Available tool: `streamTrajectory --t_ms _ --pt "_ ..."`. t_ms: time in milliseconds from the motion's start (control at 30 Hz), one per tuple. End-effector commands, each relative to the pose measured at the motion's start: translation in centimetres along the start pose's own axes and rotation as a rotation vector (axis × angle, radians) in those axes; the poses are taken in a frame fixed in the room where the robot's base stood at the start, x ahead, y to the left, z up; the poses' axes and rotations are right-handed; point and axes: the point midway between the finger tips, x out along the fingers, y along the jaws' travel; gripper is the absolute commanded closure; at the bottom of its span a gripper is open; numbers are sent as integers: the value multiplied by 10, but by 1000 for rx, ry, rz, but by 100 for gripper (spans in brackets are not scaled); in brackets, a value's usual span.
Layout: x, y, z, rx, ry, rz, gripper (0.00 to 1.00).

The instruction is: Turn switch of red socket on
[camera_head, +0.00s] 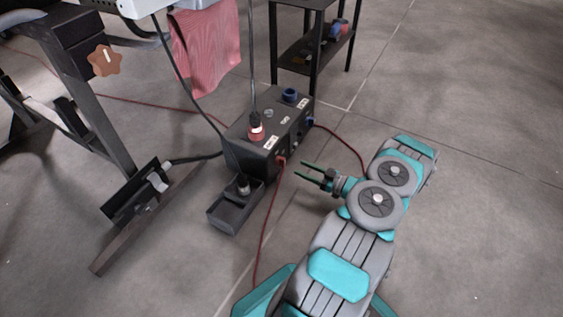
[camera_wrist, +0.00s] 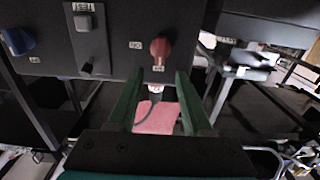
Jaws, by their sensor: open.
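A dark socket box (camera_head: 245,157) stands on the floor in the head view. I cannot tell whether that switch is on or off. My gripper (camera_head: 300,170) is open and empty, right of the box and apart from it. In the wrist view its green fingers (camera_wrist: 155,80) stand apart below the red fitting.
A blue socket (camera_head: 290,95) is on the box's far end. A small open black tray (camera_head: 226,219) lies in front. Red cable (camera_head: 264,225) runs along the floor. A machine frame (camera_head: 105,135) with a pink cloth (camera_head: 205,50) is left, and a black shelf (camera_head: 315,62) behind. Floor at right is clear.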

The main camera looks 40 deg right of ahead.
Motion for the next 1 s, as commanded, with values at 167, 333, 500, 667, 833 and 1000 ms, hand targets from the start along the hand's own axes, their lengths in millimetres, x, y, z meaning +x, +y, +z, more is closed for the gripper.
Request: streamTrajectory --t_ms 167,333,500,667,833,1000 --pt "21 -1 1 0 1 -5 50" --pt "48 -1 1 -1 -1 -5 50" --pt "68 -1 1 -1 -2 -3 50" --pt "76 0 1 -1 -2 -1 50" --pt "76 0 0 -1 -2 -1 50" --pt "76 0 0 -1 -2 -1 60"
